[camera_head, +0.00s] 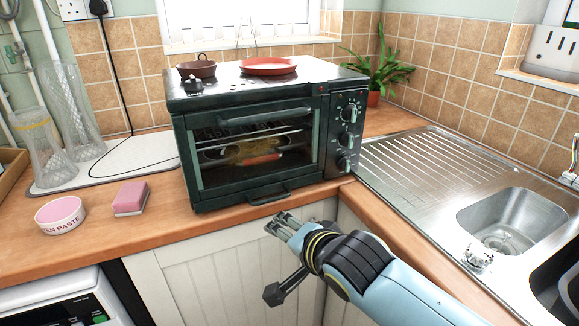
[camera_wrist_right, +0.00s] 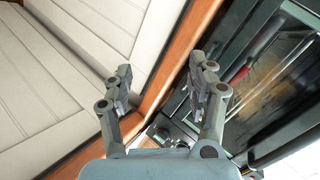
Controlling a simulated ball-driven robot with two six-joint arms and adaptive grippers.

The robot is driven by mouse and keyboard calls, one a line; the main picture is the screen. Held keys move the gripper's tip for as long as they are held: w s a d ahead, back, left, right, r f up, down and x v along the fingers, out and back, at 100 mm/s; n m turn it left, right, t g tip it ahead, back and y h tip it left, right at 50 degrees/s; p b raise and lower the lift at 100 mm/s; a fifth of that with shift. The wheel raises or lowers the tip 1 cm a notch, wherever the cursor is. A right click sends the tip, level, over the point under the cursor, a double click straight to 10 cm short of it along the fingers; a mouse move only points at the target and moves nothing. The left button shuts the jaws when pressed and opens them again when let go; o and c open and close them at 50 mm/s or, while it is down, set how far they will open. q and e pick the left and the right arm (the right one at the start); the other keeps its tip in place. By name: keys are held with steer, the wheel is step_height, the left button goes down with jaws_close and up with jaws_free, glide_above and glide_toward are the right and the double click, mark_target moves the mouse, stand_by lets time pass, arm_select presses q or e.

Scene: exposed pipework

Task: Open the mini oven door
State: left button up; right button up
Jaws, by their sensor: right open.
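The dark green mini oven (camera_head: 262,140) stands on the wooden worktop, front facing me, knobs at its right. Its glass door (camera_head: 215,165) looks shut, with a rack and food behind the glass. A bar handle (camera_head: 265,117) runs along the door's top; a smaller handle (camera_head: 268,195) sits low on the front. My right gripper (camera_head: 279,226) is open and empty, in front of and below the lower handle, apart from the oven. In the right wrist view the open fingers (camera_wrist_right: 163,85) straddle the worktop edge, with the oven front (camera_wrist_right: 255,85) at the right. My left gripper is out of view.
A red plate (camera_head: 268,66) and a small brown pan (camera_head: 197,68) sit on top of the oven. A pink bowl (camera_head: 60,215) and sponge (camera_head: 130,198) lie on the worktop at left. A steel sink (camera_head: 510,220) is at right. Cupboard fronts (camera_head: 210,270) stand below.

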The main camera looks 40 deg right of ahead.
mark_target(270, 117)
step_height(270, 117, up, 23)
steer(key=m+t+h+p, duration=0.1)
steer(key=m+t+p, duration=0.25)
steer(key=m, duration=0.25)
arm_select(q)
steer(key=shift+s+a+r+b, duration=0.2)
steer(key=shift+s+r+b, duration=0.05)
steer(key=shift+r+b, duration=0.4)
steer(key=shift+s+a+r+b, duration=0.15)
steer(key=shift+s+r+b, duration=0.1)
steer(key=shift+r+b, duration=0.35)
arm_select(e)
steer(key=shift+g, duration=0.25)
steer(key=shift+d+x, duration=0.2)
steer(key=shift+x, duration=2.45)
steer(key=shift+d+x, duration=0.2)
steer(key=shift+x, duration=2.45)
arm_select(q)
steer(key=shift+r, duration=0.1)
arm_select(e)
steer(key=shift+r, duration=0.1)
steer(key=shift+c, duration=0.3)
